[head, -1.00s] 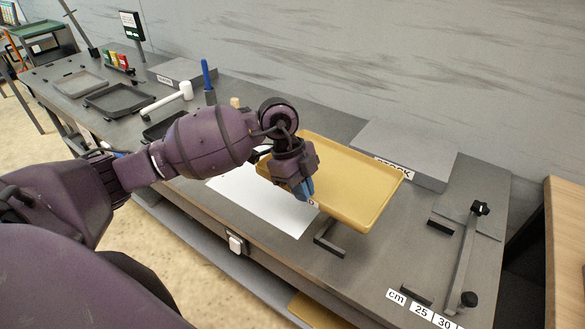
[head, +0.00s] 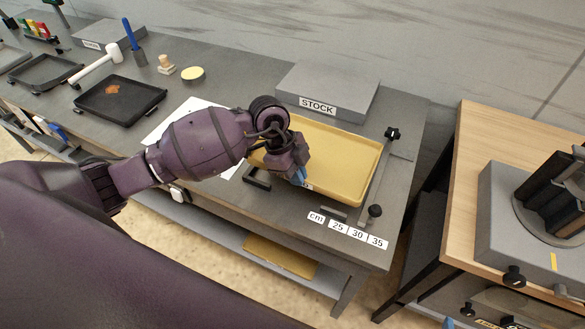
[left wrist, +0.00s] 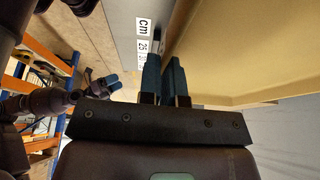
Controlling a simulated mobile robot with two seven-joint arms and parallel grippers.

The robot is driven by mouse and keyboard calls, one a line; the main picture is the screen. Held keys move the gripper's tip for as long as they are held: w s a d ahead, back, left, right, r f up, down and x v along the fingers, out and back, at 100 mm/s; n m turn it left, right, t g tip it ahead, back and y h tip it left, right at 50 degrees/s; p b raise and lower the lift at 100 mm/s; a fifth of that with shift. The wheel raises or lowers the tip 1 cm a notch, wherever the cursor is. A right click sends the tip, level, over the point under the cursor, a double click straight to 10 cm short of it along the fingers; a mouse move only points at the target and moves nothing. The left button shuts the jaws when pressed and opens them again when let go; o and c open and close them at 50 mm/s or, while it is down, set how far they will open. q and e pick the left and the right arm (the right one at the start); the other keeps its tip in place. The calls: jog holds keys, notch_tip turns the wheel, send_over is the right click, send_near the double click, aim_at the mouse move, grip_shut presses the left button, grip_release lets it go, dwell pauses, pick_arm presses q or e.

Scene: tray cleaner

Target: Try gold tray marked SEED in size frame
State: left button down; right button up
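The gold tray (head: 345,150) is level in the head view, over or in the size frame; whether it touches the bench is unclear. My left gripper (head: 299,178) is shut on its near rim. In the left wrist view the fingers (left wrist: 166,78) pinch the tray's edge (left wrist: 205,85). A small white label beside the fingers is mostly hidden, so SEED is not readable. The size frame shows as a dark bar with black knobs (head: 383,175) right of the tray and a dark bracket (head: 258,178) at its left. My right gripper (left wrist: 108,83) shows small in the left wrist view.
Scale labels cm, 25, 30, 35 (head: 347,232) lie along the bench front. A grey STOCK block (head: 328,92) stands behind the tray. A black tray (head: 118,100), a mallet and white paper lie left. A wooden table (head: 475,130) with a machine stands right.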

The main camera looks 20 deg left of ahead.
pick_arm(q)
jog(key=shift+w+d+f, duration=0.15)
jog(key=shift+w+d, duration=0.15)
jog(key=shift+w, duration=0.25)
pick_arm(e)
jog(key=shift+d, duration=0.5)
pick_arm(q)
jog(key=shift+a, duration=0.1)
pick_arm(e)
jog(key=shift+s, duration=0.1)
